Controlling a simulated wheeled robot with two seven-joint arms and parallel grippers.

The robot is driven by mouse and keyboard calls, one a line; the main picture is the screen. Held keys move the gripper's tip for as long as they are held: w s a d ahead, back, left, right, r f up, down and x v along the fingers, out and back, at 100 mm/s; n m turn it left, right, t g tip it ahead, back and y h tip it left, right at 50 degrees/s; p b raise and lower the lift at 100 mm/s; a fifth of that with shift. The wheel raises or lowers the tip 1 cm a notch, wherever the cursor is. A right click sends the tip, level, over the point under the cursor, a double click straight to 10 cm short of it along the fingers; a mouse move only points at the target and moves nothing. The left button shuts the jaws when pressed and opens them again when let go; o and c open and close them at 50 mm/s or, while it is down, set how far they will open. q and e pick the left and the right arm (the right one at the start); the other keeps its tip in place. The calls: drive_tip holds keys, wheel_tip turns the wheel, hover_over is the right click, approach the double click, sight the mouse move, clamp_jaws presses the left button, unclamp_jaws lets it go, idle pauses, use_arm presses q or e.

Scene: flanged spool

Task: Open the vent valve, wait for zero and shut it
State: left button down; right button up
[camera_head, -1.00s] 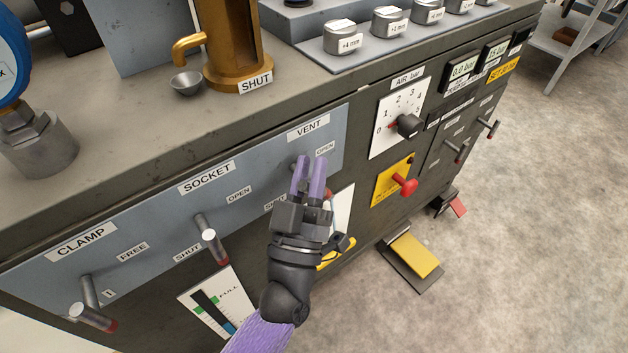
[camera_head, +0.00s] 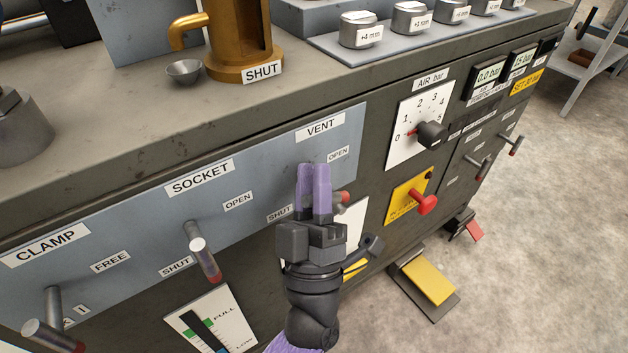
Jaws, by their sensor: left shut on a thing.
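The vent valve has a VENT label (camera_head: 320,127) on the blue-grey panel (camera_head: 140,215), with OPEN at its upper right and SHUT at its lower left. My left gripper (camera_head: 314,170) is shut on the vent lever. The purple fingers hide the lever's pivot and most of its rod. The red-tipped end of the vent lever (camera_head: 342,197) shows just right of the fingers, below OPEN. My right gripper is not in view.
The socket lever (camera_head: 203,252) and clamp lever (camera_head: 52,325) stick out left of the gripper. The air dial (camera_head: 431,134) and a red knob (camera_head: 424,204) stick out to the right. A yellow pedal (camera_head: 429,280) is on the floor.

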use_arm(q)
drive_tip(key=c, duration=0.6)
unclamp_jaws()
drive_tip(key=p+v, duration=0.1)
drive_tip(key=v, duration=0.9)
idle(0.4)
